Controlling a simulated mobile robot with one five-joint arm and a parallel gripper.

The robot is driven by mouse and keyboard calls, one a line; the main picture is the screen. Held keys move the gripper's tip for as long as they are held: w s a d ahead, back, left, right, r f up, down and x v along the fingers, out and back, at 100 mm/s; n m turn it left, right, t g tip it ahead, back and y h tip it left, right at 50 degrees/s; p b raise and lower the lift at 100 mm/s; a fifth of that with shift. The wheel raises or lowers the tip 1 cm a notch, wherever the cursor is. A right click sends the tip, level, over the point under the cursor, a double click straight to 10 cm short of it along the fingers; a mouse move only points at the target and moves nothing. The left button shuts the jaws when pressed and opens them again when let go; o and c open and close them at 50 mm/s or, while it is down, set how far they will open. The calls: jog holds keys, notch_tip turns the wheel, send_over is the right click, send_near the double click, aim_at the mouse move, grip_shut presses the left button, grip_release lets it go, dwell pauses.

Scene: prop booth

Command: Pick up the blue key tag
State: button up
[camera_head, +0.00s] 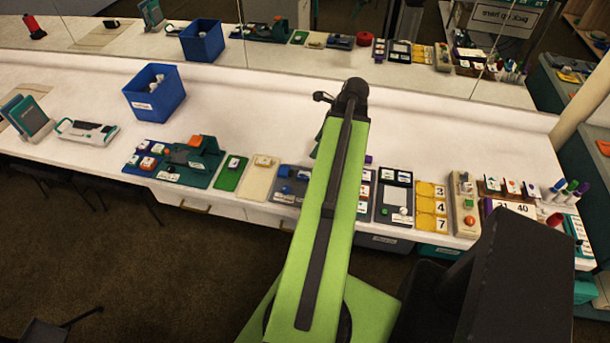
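I cannot pick out the blue key tag for certain. Small blue pieces (285,171) lie on a dark grey tray (284,198) just left of my green arm, too small to identify. Other small blue and white pieces sit on a blue board (140,171) farther left. My arm reaches out over the middle of the counter and hides part of it. My gripper is not visible; the dark joint at the arm's far end shows no fingers.
A white counter (230,115) runs across, backed by a mirror. A blue bin (155,104) holds white items. A teal and orange device (200,152), a green mat (230,176), yellow number cards (431,206) and marker pens (570,190) line the front edge.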

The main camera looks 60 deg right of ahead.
jog(key=b, duration=1.1)
send_near(299, 173)
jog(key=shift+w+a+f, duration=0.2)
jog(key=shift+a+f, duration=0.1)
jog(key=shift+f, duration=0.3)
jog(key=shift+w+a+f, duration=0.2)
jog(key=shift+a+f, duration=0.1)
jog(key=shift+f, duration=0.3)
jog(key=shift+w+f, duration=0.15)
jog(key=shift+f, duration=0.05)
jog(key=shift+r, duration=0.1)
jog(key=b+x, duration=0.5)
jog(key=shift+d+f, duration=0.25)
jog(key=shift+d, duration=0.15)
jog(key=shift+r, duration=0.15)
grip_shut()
